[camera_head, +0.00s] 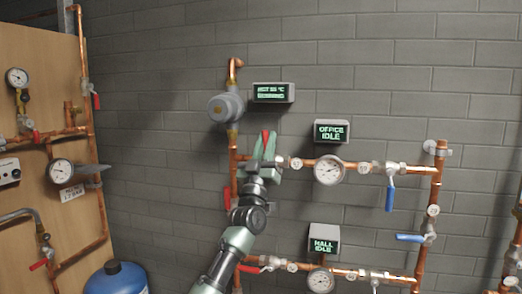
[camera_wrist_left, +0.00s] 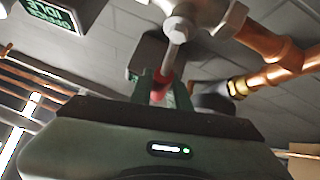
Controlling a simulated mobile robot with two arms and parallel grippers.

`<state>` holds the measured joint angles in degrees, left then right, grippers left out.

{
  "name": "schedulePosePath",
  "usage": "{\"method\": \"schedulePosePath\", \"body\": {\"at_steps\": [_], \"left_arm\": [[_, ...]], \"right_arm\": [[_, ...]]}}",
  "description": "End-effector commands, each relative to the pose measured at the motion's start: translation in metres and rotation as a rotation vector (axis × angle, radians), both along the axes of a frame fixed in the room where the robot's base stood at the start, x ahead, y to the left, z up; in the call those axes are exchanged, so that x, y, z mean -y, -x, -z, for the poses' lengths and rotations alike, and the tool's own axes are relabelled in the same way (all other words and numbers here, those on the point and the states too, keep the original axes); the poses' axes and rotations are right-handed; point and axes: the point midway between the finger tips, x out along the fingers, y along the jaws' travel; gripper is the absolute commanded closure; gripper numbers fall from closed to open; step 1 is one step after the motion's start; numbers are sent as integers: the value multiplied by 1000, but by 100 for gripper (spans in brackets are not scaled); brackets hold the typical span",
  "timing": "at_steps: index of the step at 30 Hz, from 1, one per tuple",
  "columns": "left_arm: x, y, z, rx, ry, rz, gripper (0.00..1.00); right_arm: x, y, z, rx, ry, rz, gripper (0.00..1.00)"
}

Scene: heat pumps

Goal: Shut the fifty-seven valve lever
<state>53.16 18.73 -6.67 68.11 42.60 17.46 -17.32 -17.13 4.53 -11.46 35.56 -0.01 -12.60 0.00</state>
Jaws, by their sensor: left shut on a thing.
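My left gripper (camera_head: 264,146) is at the upper copper pipe line, with its fingers pointing up. It is shut on a red valve lever (camera_head: 266,134), whose red tip shows between the fingers, pointing up. In the left wrist view the red lever (camera_wrist_left: 160,88) sits between the two green fingers, below a metal valve body (camera_wrist_left: 182,22). No label reading fifty-seven is legible. My right gripper is not in view.
A pressure gauge (camera_head: 329,170) and a blue lever (camera_head: 390,196) are to the right. Another red lever (camera_head: 227,199) hangs on the vertical pipe just left of my arm. Display boxes (camera_head: 332,131) are on the grey wall. A blue tank (camera_head: 117,279) stands at lower left.

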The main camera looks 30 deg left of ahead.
Motion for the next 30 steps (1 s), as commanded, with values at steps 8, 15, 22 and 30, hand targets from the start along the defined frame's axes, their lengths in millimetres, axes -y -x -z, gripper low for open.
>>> {"method": "schedulePosePath", "body": {"at_steps": [8,15,22,30], "left_arm": [[10,-3,3,-32,-127,-2,100],[12,-4,2,-43,-163,0,100],[13,-4,2,-45,-167,-1,100],[13,-4,2,-44,-166,0,61]], "right_arm": [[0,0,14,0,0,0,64],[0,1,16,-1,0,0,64],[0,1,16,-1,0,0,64],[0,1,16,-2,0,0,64]]}}
